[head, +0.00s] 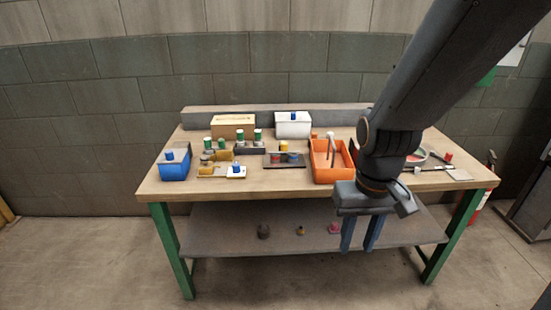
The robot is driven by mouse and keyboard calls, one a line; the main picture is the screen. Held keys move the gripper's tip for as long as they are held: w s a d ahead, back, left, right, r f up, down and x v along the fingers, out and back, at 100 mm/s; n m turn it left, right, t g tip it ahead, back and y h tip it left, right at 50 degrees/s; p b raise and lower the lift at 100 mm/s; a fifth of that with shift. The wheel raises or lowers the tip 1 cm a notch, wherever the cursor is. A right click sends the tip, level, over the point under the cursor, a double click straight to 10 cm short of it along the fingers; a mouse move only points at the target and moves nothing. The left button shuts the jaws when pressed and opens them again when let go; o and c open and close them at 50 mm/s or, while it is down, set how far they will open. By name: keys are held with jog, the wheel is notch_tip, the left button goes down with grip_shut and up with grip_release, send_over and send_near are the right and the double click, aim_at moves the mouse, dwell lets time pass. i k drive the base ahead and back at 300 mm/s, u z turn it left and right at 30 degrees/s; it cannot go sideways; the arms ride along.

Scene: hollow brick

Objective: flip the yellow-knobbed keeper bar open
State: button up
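A small yellow knob (283,145) stands up near the middle of the workbench, at the back of a flat dark fixture (285,163). Red and blue pieces sit on the fixture in front of the knob. The bar itself is too small to make out, so I cannot tell how it lies. My gripper (359,247) hangs in front of the bench's front edge, right of the fixture and apart from it. Its two blue-grey fingers point down with a gap between them, and it is empty.
An orange bin (322,174) with a grey handle stands right of the fixture. A white box (293,130) with a blue knob is behind it. A blue box (174,169) and several green-topped cylinders stand at left. The bench's front strip (270,187) is mostly clear.

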aim_at(284, 145)
jog(key=z, duration=1.2)
jog(key=k, duration=0.65)
jog(key=u, duration=1.15)
jog(key=i, duration=0.5)
jog(key=u, duration=0.05)
